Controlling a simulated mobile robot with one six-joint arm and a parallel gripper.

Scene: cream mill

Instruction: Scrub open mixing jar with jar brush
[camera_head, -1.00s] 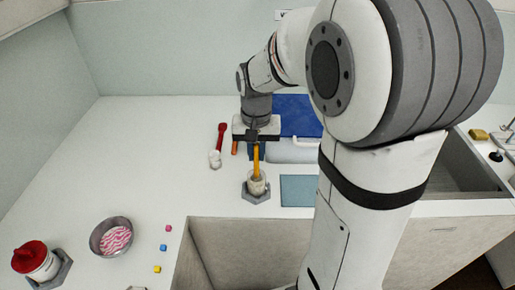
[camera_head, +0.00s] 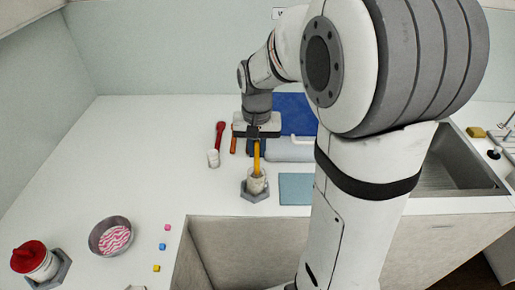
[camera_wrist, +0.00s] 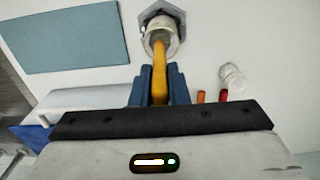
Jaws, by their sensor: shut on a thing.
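The open mixing jar (camera_head: 257,185) is a small pale jar standing in a grey hexagonal holder (camera_head: 250,195) on the white counter. It also shows at the top of the wrist view (camera_wrist: 158,27). The jar brush has a yellow-orange handle (camera_head: 256,158) that slants down into the jar's mouth; its head is hidden inside the jar. My gripper (camera_wrist: 161,75) is shut on the brush handle (camera_wrist: 160,82), its blue fingers on either side, behind and above the jar. The gripper itself is small in the head view (camera_head: 256,138).
A teal mat (camera_head: 296,188) lies right of the jar. A red-handled tool (camera_head: 220,135) and a small white cup (camera_head: 213,158) are to the left. A metal bowl (camera_head: 98,246), a red-lidded jar (camera_head: 36,262) and small cubes (camera_head: 162,246) sit front left. A sink (camera_head: 460,165) is at right.

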